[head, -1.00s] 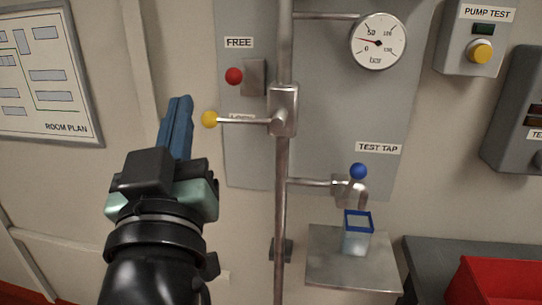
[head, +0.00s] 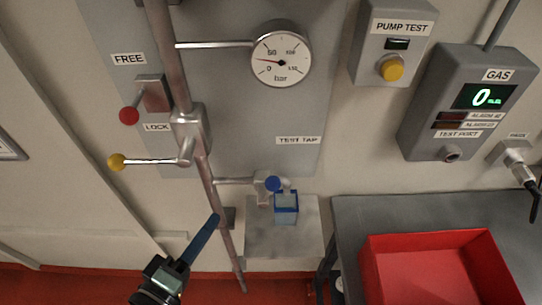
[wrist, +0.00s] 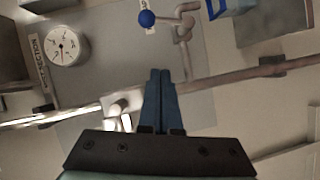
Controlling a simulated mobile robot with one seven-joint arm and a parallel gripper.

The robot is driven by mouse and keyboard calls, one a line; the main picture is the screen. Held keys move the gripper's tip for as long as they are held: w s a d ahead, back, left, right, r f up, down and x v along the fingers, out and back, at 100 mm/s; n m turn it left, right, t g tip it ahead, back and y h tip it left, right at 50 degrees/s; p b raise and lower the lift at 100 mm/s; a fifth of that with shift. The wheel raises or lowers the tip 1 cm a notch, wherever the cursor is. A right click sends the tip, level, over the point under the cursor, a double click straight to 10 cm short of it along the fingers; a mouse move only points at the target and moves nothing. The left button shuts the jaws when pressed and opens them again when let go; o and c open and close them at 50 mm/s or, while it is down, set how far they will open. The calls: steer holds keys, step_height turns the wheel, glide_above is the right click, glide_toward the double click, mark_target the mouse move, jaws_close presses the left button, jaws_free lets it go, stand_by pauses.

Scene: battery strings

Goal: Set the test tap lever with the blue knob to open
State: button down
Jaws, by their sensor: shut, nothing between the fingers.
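The test tap's blue knob (head: 273,184) sits on its short lever at the tap body (head: 263,196), below the TEST TAP label (head: 298,140). In the wrist view the blue knob (wrist: 147,19) shows at the top, with its lever reaching right to the tap pipe (wrist: 183,30). A clear container with a blue rim (head: 286,209) stands under the tap outlet. My gripper (head: 212,222) is shut and empty, below and left of the tap, apart from it. Its blue fingers (wrist: 158,90) lie together in the wrist view.
A vertical pipe (head: 200,150) runs left of the tap. A yellow-knobbed lever (head: 117,162) and red knob (head: 129,115) are farther left. A gauge (head: 281,58) hangs above. A red bin (head: 440,265) stands on the grey bench (head: 350,215) at right.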

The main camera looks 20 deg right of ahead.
mark_target(268, 188)
steer(key=w+d+f+p, duration=0.2)
steer(key=d+p, duration=0.3)
steer(key=d, duration=0.5)
steer(key=shift+w, duration=0.85)
steer(key=shift+s+d+r+m+y, duration=0.1)
steer(key=shift+s+d+m+y, duration=0.15)
steer(key=shift+d+m, duration=0.3)
steer(key=s+d+f+m+y, duration=0.2)
steer(key=d+m+y, duration=0.3)
steer(key=m, duration=0.3)
steer(key=shift+s+f+t+y, duration=0.2)
steer(key=shift+f+t+y, duration=0.2)
steer(key=shift+y, duration=0.05)
steer(key=shift+d+f+m, duration=0.1)
steer(key=shift+d+m, duration=0.1)
steer(key=shift+m, duration=0.05)
stand_by(0.4)
